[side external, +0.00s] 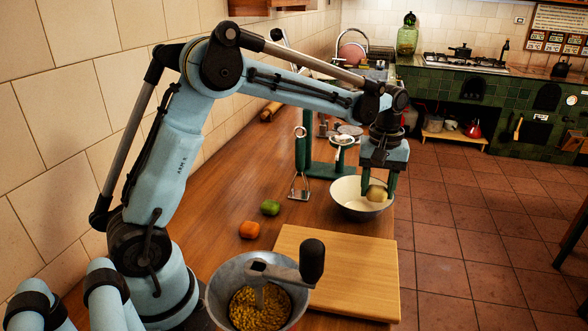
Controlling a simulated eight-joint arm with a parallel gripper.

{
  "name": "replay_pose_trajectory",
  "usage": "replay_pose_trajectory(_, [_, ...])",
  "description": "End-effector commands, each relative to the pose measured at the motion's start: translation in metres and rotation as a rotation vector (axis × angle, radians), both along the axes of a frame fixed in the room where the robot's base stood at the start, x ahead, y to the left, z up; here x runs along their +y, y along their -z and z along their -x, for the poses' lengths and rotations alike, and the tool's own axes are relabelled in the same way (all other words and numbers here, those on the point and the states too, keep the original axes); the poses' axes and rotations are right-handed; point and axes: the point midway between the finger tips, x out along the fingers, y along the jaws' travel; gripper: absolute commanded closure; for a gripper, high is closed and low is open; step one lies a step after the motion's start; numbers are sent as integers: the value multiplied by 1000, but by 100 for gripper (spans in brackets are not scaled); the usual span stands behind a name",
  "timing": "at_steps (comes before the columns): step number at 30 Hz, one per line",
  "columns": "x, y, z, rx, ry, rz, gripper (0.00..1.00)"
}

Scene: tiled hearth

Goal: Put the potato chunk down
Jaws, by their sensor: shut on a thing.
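My gripper (376,186) points down at the right side of the wooden counter. It is shut on the potato chunk (377,194), a small pale tan piece between the fingers. The chunk shows against the inside of a cream-coloured bowl (346,198), towards its right rim. I cannot tell from this view whether the chunk touches the bowl or hangs above it.
A wooden cutting board (340,270) lies in front of the bowl. A metal grinder bowl with grain (258,306) stands nearest. An orange fruit (249,230) and a green fruit (270,207) lie left.

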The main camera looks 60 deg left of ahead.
Motion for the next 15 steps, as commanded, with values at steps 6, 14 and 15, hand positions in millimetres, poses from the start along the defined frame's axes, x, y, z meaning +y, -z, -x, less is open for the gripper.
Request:
replay_pose_trajectory(6, [45,28,-16,0,-4,0,82])
replay_pose_trajectory(14, [73,46,-25,0,0,0,82])
replay_pose_trajectory(15, [74,47,-26,0,1,0,82])
